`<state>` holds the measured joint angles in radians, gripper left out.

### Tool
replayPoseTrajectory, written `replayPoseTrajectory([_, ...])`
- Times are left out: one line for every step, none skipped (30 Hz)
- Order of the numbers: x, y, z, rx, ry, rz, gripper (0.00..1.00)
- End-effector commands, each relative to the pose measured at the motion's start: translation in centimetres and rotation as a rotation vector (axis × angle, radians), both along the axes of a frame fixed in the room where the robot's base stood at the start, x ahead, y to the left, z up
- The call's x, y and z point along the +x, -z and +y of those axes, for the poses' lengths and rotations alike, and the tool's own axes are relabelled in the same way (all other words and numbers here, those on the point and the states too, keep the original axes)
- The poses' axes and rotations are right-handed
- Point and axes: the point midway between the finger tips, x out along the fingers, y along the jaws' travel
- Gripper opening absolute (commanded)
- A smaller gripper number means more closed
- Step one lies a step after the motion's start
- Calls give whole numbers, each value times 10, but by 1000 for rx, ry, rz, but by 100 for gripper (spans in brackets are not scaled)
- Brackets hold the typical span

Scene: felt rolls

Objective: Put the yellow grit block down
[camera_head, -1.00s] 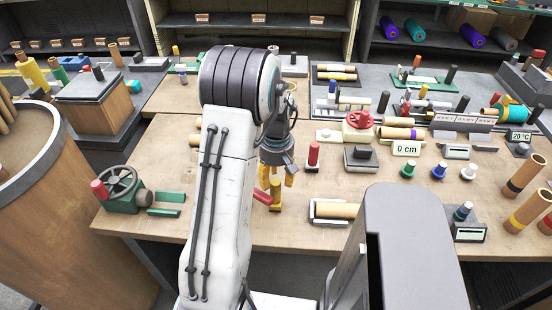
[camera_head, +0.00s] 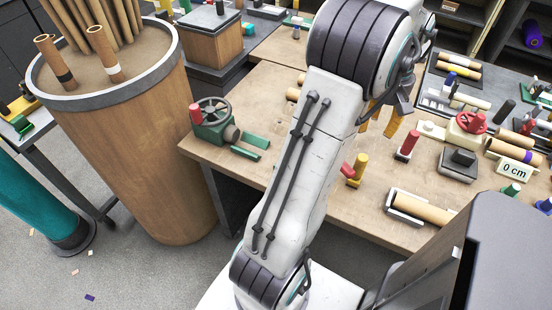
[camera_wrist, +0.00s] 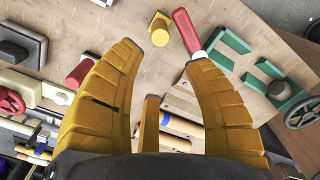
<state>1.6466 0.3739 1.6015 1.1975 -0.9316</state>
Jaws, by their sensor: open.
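The yellow grit block (camera_head: 354,170) stands on the wooden table near its front edge, with a peg-like grip on top. In the wrist view the yellow grit block (camera_wrist: 160,30) lies beyond the fingertips, apart from them. My gripper (camera_head: 381,120) is above the table, behind and to the right of the block in the head view, partly hidden by my arm. In the wrist view my gripper (camera_wrist: 163,55) has its yellow fingers spread wide with nothing between them.
A red-handled tool (camera_wrist: 187,32) lies close beside the block. A green handwheel device (camera_head: 213,122) stands left on the table, with green bars beside it. A red-topped post (camera_head: 408,145) and a cardboard roll in a cradle (camera_head: 423,208) stand to the right. A large wooden drum (camera_head: 145,150) stands left of the table.

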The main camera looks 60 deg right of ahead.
Motion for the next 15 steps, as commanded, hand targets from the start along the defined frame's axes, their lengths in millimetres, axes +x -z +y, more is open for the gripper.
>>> replayPoseTrajectory([4, -1, 1, -2, -5, 0, 47])
replayPoseTrajectory([8, -2, 2, -4, -10, 1, 47])
replayPoseTrajectory([15, -4, 3, -9, -20, 1, 47])
replayPoseTrajectory([22, -6, 6, -12, -28, 2, 47])
replayPoseTrajectory([31, -8, 8, -17, -39, 2, 47])
replayPoseTrajectory([46, -11, 13, -25, -57, 1, 47])
replayPoseTrajectory([58, -14, 18, -32, -72, 1, 47])
replayPoseTrajectory([71, -17, 24, -39, -89, 1, 47])
replayPoseTrajectory([90, -21, 33, -51, -112, -1, 47])
replayPoseTrajectory([105, -25, 42, -61, -132, -4, 47])
replayPoseTrajectory([119, -28, 52, -69, -152, -6, 47])
replayPoseTrajectory([138, -32, 66, -82, -179, -11, 47])
replayPoseTrajectory([151, -34, 77, -91, -197, -16, 47])
replayPoseTrajectory([163, -37, 89, -99, -217, -22, 47])
replayPoseTrajectory([178, -39, 105, -111, -243, -30, 47])
